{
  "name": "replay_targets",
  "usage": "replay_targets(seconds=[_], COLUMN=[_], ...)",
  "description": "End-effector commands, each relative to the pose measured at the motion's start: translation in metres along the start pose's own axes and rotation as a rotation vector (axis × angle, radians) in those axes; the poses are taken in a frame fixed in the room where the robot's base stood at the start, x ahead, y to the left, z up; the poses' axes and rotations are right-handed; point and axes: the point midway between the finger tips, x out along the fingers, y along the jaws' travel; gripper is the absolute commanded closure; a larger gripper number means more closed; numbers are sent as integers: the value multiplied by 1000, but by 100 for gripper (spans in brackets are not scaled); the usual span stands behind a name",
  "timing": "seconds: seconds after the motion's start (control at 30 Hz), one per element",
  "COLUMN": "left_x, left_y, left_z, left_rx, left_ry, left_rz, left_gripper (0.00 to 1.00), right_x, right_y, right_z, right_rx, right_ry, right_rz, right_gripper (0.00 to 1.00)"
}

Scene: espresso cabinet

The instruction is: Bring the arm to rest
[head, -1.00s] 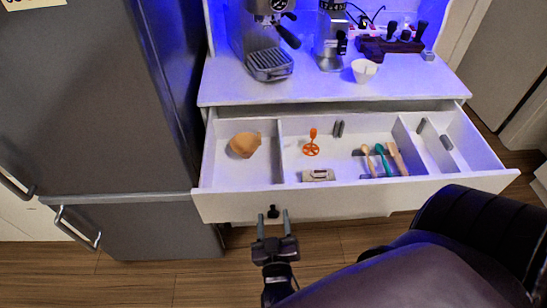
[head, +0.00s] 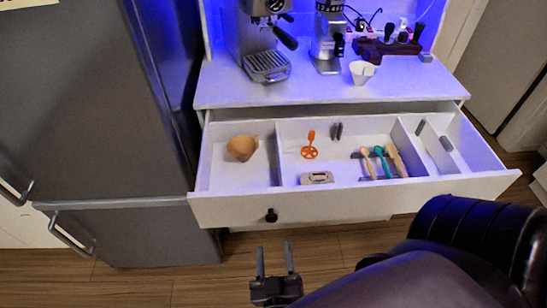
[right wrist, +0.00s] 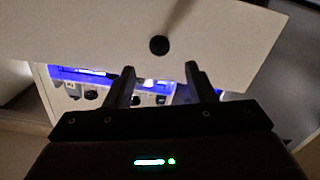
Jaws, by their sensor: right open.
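My right gripper (head: 275,261) is open and empty, low in front of the open drawer (head: 355,205). Its two fingers stand apart, below and clear of the black drawer knob (head: 271,215) in the head view. In the right wrist view the open fingers (right wrist: 162,85) point toward the pale drawer front (right wrist: 215,35), where the dark round knob (right wrist: 159,45) shows just above them. My left gripper is not in view.
The drawer holds a tan cup-like piece (head: 242,148), an orange tool (head: 310,147), a small grey box (head: 316,178) and several brushes (head: 380,160). An espresso machine (head: 264,45), grinder (head: 328,40) and white cup (head: 362,72) stand on the counter. A grey fridge (head: 90,110) stands left.

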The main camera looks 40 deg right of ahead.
Motion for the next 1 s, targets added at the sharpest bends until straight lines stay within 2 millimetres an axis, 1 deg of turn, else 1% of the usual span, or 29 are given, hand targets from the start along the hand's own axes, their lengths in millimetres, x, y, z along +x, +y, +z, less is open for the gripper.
replay_targets(seconds=[0.23,0.3,0.37,0.43,0.47,0.57,0.6,0.63,0.67,0.7,0.73,0.77,0.8,0.87,0.9,0.97,1.0], left_x=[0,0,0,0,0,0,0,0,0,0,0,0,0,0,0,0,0], left_y=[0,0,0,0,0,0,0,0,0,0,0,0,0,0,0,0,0], left_z=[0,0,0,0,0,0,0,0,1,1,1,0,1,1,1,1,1], left_rx=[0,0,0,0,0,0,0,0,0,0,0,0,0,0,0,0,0], left_ry=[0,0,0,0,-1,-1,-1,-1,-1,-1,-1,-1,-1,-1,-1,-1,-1], left_rz=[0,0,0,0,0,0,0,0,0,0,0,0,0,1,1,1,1], left_gripper=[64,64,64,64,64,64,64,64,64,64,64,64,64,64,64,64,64], right_x=[0,0,0,1,1,-4,-8,-11,-15,-22,-28,-33,-43,-58,-69,-86,-97], right_y=[0,-2,-8,-20,-28,-52,-60,-64,-68,-69,-68,-66,-62,-50,-41,-24,-14], right_z=[0,3,13,35,49,110,140,163,185,216,238,260,289,328,352,381,397], right_rx=[0,-1,-6,-18,-26,-67,-90,-107,-125,-150,-170,-189,-216,-254,-276,-307,-322], right_ry=[0,-5,-21,-58,-82,-201,-264,-314,-365,-437,-494,-552,-633,-758,-839,-956,-1029], right_rz=[0,-9,-34,-91,-125,-264,-324,-366,-407,-456,-493,-525,-567,-622,-651,-688,-709], right_gripper=[50,50,50,50,50,50,50,50,50,50,50,50,50,50,50,50,50])
